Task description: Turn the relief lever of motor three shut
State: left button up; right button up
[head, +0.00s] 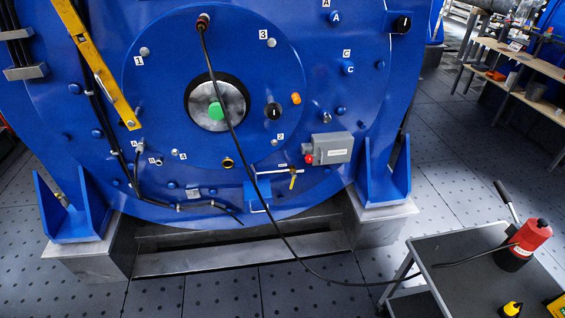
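The large blue motor (330,85) fills the left and middle of the head view. A small yellow lever (292,181) hangs down from a thin horizontal pipe (275,172) low on the motor, left of a grey box with a red button. I cannot tell for sure that it is the relief lever, nor which motor this is. Two round black knobs with a white line, one right of the hub (273,111) and one at the upper right (402,24), also sit on the motor. Neither of my grippers is in view.
A grey cart (450,285) at the lower right carries a red hand pump (532,236) with a black handle. A black hose (262,190) runs from the pump to the top of the motor. Shelves (525,65) stand at the upper right. Open floor (445,140) lies between.

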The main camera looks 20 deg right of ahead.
aim_at(294, 175)
jog(key=i, duration=1.9)
jog(key=z, duration=2.7)
